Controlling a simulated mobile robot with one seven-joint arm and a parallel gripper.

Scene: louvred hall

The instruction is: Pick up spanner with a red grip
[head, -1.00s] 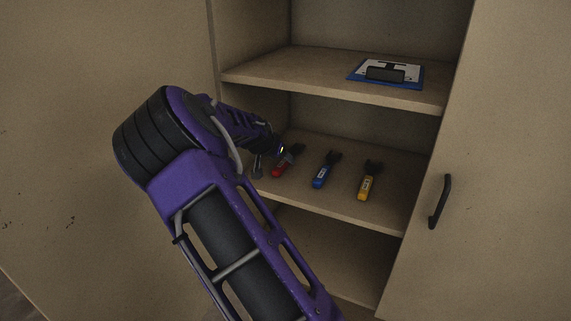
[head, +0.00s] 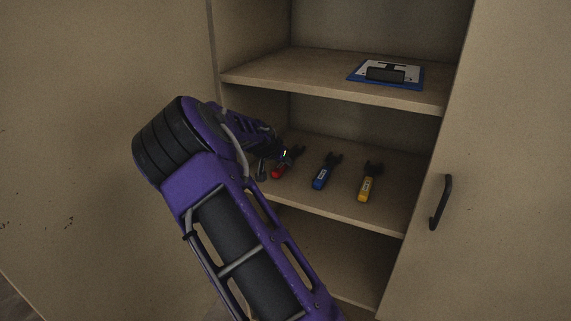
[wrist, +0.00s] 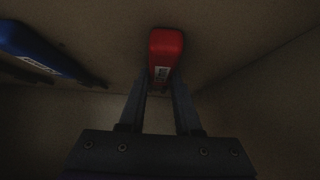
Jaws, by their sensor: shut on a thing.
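The spanner with a red grip (head: 279,170) lies on the middle shelf of the open cupboard, leftmost of three spanners in the head view. In the wrist view its red grip (wrist: 165,48) points away between my fingers, with a small white label on it. My gripper (wrist: 161,88) is shut on this spanner, one finger on each side near the label. In the head view my gripper (head: 275,163) is at the shelf, partly hidden by my arm. The spanner's far end is hidden in the wrist view. I cannot tell whether it is clear of the shelf.
A blue-grip spanner (head: 320,178) lies close to the right, also in the wrist view (wrist: 40,50). A yellow-grip spanner (head: 364,188) lies further right. A blue clipboard (head: 417,84) is on the upper shelf (head: 300,67). Cupboard doors stand at both sides, the right with a black handle (head: 440,201).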

